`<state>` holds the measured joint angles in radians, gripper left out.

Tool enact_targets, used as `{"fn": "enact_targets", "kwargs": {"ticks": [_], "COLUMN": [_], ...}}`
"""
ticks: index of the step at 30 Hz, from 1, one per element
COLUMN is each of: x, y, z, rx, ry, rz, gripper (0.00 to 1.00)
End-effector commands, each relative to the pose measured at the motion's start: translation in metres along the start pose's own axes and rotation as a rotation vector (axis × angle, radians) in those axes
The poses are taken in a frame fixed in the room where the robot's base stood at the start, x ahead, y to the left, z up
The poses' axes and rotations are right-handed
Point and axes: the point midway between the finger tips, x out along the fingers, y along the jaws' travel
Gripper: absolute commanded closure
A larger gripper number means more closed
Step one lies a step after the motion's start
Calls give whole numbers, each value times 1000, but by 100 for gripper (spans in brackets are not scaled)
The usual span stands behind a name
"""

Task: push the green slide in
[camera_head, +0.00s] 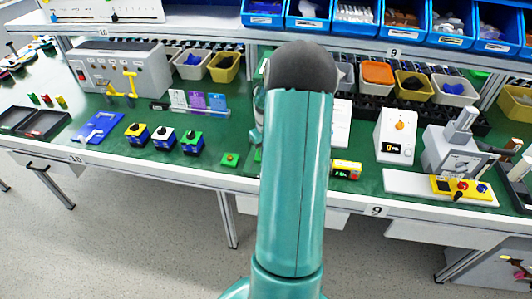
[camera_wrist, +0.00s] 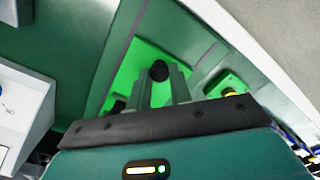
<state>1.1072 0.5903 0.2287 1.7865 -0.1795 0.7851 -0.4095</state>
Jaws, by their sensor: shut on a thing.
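The green slide (camera_wrist: 146,60) shows in the wrist view as a bright green plate with a round black knob (camera_wrist: 159,70) standing on it. My gripper (camera_wrist: 160,84) reaches to it from below in the picture, with its two grey fingers on either side of the knob. The fingers are shut on the knob; the exact contact is partly hidden by the fingers. In the head view my teal arm covers most of this spot, and only a sliver of green (camera_head: 257,155) shows left of the arm. My fingertips are hidden there.
A small green block with an orange button (camera_head: 230,159) stands close by; it also shows in the wrist view (camera_wrist: 226,82). Several button boxes (camera_head: 163,138) stand left. The table's front edge (camera_wrist: 250,50) is near.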

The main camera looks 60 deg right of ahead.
Motion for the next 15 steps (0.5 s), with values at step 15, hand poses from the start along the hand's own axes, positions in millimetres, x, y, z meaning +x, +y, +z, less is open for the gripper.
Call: {"fn": "enact_targets", "kwargs": {"ticks": [15], "x": [-5], "y": [0], "z": [0], "rx": [0], "ry": [1], "rz": [1], "gripper": [57]}}
